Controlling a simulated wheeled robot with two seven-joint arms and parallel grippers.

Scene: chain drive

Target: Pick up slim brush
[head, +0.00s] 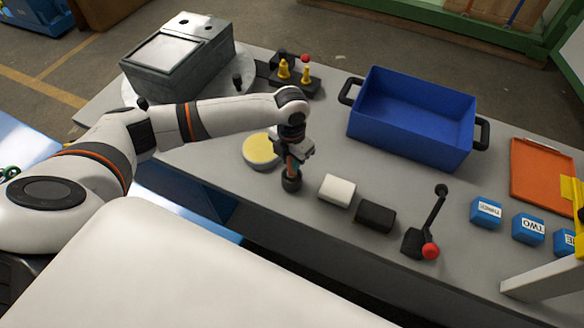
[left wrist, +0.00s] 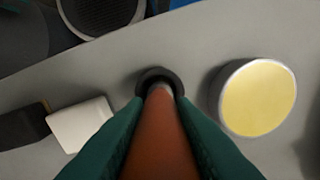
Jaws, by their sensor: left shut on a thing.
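The slim brush (head: 291,168) has an orange-brown handle and stands roughly upright near the front edge of the grey table. My left gripper (head: 292,155) points down from above and is shut on the handle. In the left wrist view the handle (left wrist: 165,135) lies between my green fingers (left wrist: 160,140). The brush's lower end meets a round black holder (head: 291,183), which also shows as a dark ring (left wrist: 152,77) in the left wrist view. I cannot tell how deep the brush sits in it. My right gripper is not in view.
A yellow-topped round tin (head: 261,151) stands close left of the holder. A white block (head: 337,190) and a black block (head: 375,217) lie to the right. A blue crate (head: 415,115), a red-knobbed lever (head: 422,240) and blue cubes (head: 486,211) stand farther right.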

